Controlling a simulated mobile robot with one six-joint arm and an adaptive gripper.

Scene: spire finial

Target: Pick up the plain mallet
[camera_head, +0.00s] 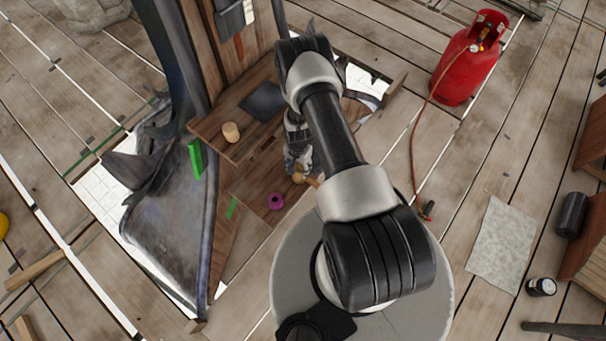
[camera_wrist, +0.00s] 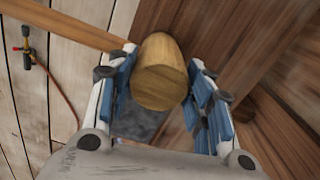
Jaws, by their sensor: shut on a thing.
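The mallet's light wooden, barrel-shaped head (camera_wrist: 162,75) sits between the two blue-padded fingers of my gripper (camera_wrist: 165,90) in the wrist view, and the gripper is shut on it. A brown wooden bar (camera_wrist: 65,22) runs from near the head to the upper left; it may be the handle, but I cannot tell for sure. In the head view my gripper (camera_head: 300,165) is low beside the wooden bench, partly hidden by my arm. A small piece of light wood (camera_head: 298,178) shows just under its fingers. A similar wooden cylinder (camera_head: 231,132) stands on the bench's upper board.
A magenta ring (camera_head: 275,201) lies on the lower board (camera_head: 245,185). A green block (camera_head: 195,158) is at the bench's left edge. A red gas bottle (camera_head: 468,62) with a hose leading to a torch (camera_head: 428,210) is at right. Open gaps show in the floor at left.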

